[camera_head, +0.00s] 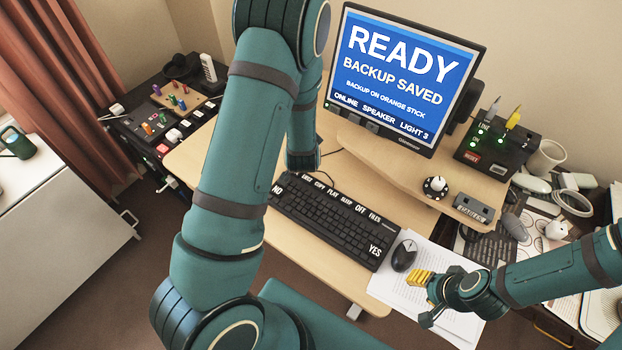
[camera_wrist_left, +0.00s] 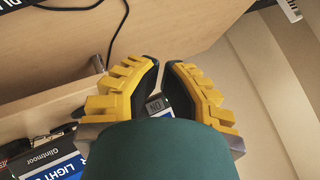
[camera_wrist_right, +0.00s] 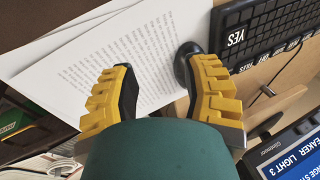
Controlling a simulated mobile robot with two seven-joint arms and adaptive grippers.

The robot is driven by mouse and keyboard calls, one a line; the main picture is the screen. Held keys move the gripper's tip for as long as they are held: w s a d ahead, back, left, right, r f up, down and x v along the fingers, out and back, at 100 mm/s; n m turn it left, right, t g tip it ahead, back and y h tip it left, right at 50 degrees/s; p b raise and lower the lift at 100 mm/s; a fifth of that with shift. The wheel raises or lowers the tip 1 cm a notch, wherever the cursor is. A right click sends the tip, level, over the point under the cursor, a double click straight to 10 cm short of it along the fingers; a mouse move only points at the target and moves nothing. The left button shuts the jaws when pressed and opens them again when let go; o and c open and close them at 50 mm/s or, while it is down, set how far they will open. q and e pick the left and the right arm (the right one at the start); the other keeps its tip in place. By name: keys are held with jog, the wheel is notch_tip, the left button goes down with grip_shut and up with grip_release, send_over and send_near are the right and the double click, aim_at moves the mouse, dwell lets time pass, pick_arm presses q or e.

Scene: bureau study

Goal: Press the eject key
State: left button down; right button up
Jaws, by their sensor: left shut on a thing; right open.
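The black keyboard (camera_head: 325,218) lies on the desk with white-labelled keys such as NO, COPY, PLAY, OFF, FILES and YES. I cannot read an eject label for sure. My left gripper (camera_wrist_left: 160,85) is hidden behind its arm in the head view. In the left wrist view its yellow fingers are close together, with a small grey labelled thing (camera_wrist_left: 157,104) showing between them. I cannot tell what that is. My right gripper (camera_head: 422,300) is open and empty above the paper sheets (camera_head: 405,285), near the mouse. The monitor (camera_head: 400,75) reads READY, BACKUP SAVED.
A black box (camera_head: 495,150) with two plugged sticks and green lights stands right of the monitor. A round knob (camera_head: 435,187) and a grey device (camera_head: 473,208) sit on the riser. The mouse (camera_head: 404,255) is beside the keyboard. A cluttered black side unit (camera_head: 165,115) stands left.

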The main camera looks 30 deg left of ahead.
pick_arm(q)
jog(key=b, duration=0.6)
send_over(305, 176)
notch_tip(305, 176, down, 8)
jog(key=shift+r, duration=0.1)
jog(key=shift+f+b, duration=0.55)
jog(key=shift+b, duration=0.1)
jog(key=c, duration=1.7)
grip_release()
grip_shut()
